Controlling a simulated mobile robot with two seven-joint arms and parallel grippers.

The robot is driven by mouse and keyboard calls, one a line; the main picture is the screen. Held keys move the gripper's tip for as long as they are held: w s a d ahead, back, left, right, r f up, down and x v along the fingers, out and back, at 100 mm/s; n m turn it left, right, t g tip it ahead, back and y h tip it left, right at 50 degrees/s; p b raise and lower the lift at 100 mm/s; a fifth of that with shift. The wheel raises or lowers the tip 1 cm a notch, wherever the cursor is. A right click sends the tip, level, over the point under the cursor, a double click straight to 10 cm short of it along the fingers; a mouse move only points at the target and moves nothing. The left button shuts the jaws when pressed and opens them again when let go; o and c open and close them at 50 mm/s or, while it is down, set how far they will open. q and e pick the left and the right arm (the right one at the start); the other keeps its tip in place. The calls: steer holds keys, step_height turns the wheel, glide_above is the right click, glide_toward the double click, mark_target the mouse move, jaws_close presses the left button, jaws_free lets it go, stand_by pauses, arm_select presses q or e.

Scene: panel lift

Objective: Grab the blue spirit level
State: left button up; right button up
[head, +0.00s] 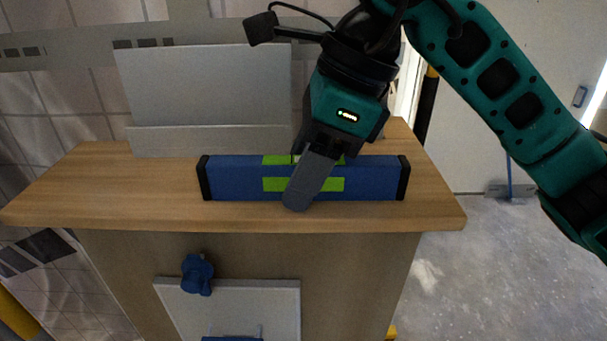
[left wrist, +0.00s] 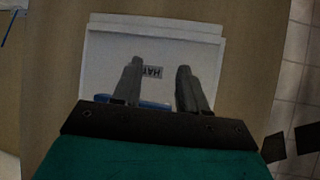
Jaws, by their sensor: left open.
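The blue spirit level (head: 230,178), with black end caps and green patches, lies lengthwise on the wooden top in the head view. My right gripper (head: 300,190) comes down over its middle from above. One grey finger crosses in front of the level's front face. The other finger is hidden, so I cannot tell whether the jaws press on the level. My left gripper (left wrist: 158,75) shows only in the left wrist view. It is open, with both fingers apart in front of a white panel (left wrist: 110,50), and the level is not visible there.
The wooden top (head: 100,190) has free room at both ends of the level. A pale upright board (head: 210,85) stands behind it. Below the front edge are a blue knob (head: 197,275) and a white panel (head: 260,305). Open floor (head: 490,270) lies at the right.

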jaws_close()
steer(key=shift+r, duration=0.15)
